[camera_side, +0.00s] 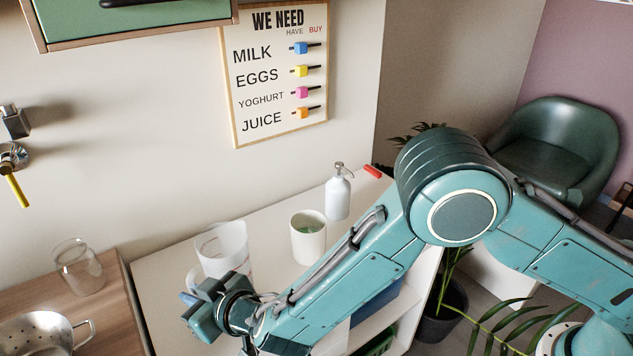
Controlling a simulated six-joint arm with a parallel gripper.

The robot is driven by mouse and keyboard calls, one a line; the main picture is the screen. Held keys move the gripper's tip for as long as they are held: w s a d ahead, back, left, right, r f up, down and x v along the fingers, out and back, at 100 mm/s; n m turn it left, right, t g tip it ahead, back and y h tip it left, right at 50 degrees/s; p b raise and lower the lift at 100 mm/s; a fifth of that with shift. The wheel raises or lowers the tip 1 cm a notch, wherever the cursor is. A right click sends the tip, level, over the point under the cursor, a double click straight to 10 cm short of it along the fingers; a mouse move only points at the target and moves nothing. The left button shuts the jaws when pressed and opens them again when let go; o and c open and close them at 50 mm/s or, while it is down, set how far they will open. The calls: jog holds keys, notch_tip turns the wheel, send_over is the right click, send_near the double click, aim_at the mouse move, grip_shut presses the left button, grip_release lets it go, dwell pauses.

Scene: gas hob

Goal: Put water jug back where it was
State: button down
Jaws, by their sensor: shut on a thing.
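The water jug (226,243) is a translucent, whitish jug with a handle on its left side. It stands upright at the left part of the white counter, or just above it; I cannot tell which. My gripper (192,305) is at the jug's lower left, shut on the jug, apparently at its handle. The fingers and wrist hide the lower part of the jug and the exact grip.
A white cup with green inside (308,238) and a white pump bottle (338,192) stand right of the jug on the white counter (270,226). A red object (373,171) lies behind. A glass jar (78,266) and a metal colander (38,335) are on the wooden surface left.

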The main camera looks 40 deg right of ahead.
jog(key=shift+f, duration=0.1)
jog(key=c, duration=1.5)
grip_release()
jog(key=shift+v, duration=6.05)
jog(key=shift+w+d, duration=0.1)
